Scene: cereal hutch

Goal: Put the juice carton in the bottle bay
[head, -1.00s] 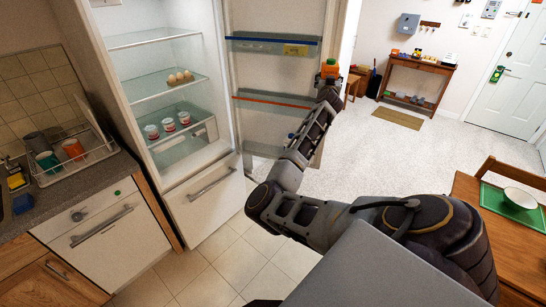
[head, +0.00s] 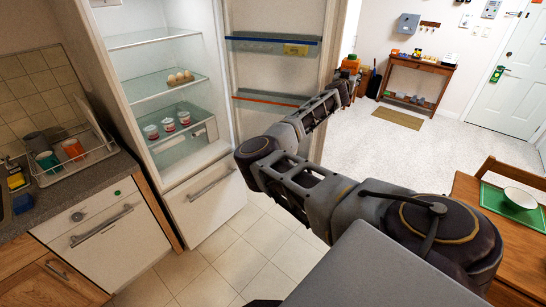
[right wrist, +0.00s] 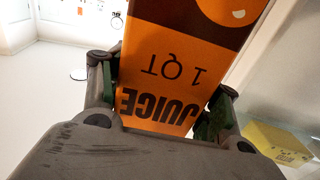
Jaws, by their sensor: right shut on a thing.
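The juice carton (right wrist: 165,75), orange with dark "JUICE 1 QT" lettering, fills the middle of the right wrist view and looks upside down there. My right gripper (right wrist: 163,98) is shut on it, one finger on each side. In the head view the carton (head: 352,61) is small, with a green top. My right gripper (head: 349,75) holds it up by the free edge of the open fridge door (head: 285,73). The door has an upper bay with a blue rim (head: 255,41) and a lower bay with an orange-red rim (head: 265,101). Neither is labelled as the bottle bay.
A yellow box (head: 295,50) sits in the upper door bay; a yellow box (right wrist: 280,142) shows in the wrist view. Fridge shelves hold eggs (head: 180,77) and cups (head: 168,124). A counter with a dish rack (head: 70,165) is left, a table (head: 475,190) right.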

